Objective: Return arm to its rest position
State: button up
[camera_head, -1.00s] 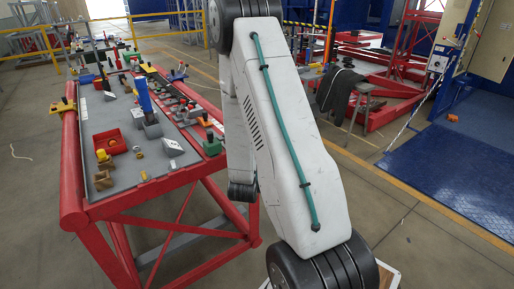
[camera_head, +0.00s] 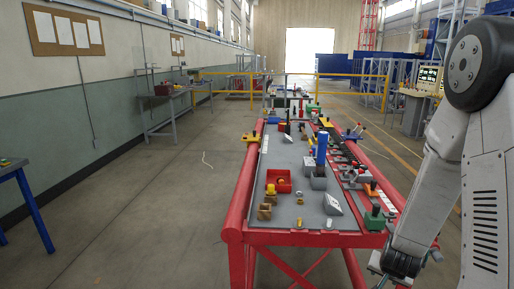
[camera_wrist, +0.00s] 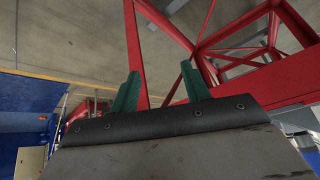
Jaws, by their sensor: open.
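My white arm (camera_head: 485,190) with its dark round joint (camera_head: 478,62) stands at the right side of the head view, bent downward beside the red-framed bench. Its lower end is at the bottom right, and my gripper's fingers cannot be made out there. In the wrist view my gripper (camera_wrist: 160,72) shows two green fingers spread apart, with nothing between them. Beyond the fingers are red frame beams (camera_wrist: 225,40) and grey floor. I cannot tell the exact gap between gripper and frame.
The red-framed bench (camera_head: 238,215) carries a red bin (camera_head: 280,181), a blue upright part (camera_head: 321,148), a green block (camera_head: 375,218) and several small parts. A blue-legged table (camera_head: 33,205) stands at the left. The floor (camera_head: 150,210) left of the bench is clear.

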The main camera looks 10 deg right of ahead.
jog(key=s+a+r+n+g+y, duration=0.4)
jog(key=s+a+r, duration=0.3)
jog(key=a+r, duration=0.45)
jog(key=s+a+r+n, duration=0.2)
jog(key=s+a+r, duration=0.2)
jog(key=s+r, duration=0.3)
jog(key=s+a+r+n, duration=0.3)
jog(key=s+r, duration=0.4)
jog(key=r, duration=0.4)
jog(key=shift+s+a, duration=0.4)
jog(key=shift+a, duration=0.2)
